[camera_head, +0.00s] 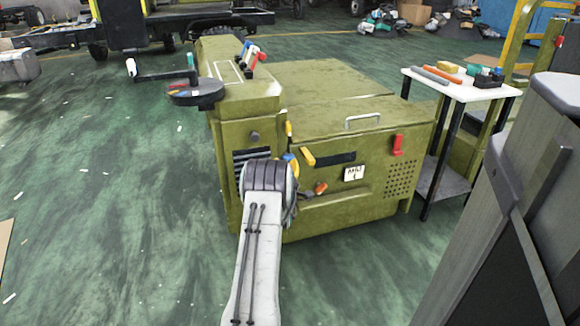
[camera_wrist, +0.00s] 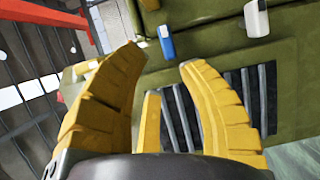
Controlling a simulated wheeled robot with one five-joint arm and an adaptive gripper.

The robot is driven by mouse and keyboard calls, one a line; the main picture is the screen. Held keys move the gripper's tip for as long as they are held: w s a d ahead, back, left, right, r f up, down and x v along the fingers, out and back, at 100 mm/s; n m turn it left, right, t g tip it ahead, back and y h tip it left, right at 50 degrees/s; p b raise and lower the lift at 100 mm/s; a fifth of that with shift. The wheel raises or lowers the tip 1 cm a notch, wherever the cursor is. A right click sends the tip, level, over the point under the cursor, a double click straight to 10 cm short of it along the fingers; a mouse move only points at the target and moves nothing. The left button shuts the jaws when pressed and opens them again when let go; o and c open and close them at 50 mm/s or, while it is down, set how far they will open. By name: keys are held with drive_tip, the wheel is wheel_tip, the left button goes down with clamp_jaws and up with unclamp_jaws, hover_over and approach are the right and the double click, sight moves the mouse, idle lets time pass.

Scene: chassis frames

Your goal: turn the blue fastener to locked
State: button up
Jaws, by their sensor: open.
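A small blue piece with a pale end (camera_wrist: 166,43), which looks like the blue fastener, is on the olive machine just beyond my fingertips in the wrist view. Whether it is locked cannot be told. My wrist hides most of my gripper there.
The olive machine (camera_head: 350,120) has a yellow handle (camera_head: 308,156), a red latch (camera_head: 397,145) and an orange knob (camera_head: 320,188). In the wrist view a whitish piece (camera_wrist: 256,18) and dark vent slats (camera_wrist: 250,100) are near my right finger. A white-topped table (camera_head: 440,84) stands right.

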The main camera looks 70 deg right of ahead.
sight(290, 157)
drive_tip(key=shift+s+f+b+x, duration=0.2)
drive_tip(key=shift+b+x, duration=0.25)
drive_tip(key=shift+x, duration=0.75)
drive_tip(key=shift+s+f+b+x, duration=0.15)
drive_tip(key=shift+b+x, duration=0.35)
drive_tip(key=shift+x, duration=0.75)
drive_tip(key=shift+s+f+b+x, duration=0.1)
drive_tip(key=shift+s+b+x, duration=0.25)
drive_tip(key=shift+x, duration=0.85)
drive_tip(key=shift+w+d+r, duration=0.1)
drive_tip(key=shift+d, duration=0.05)
clamp_jaws()
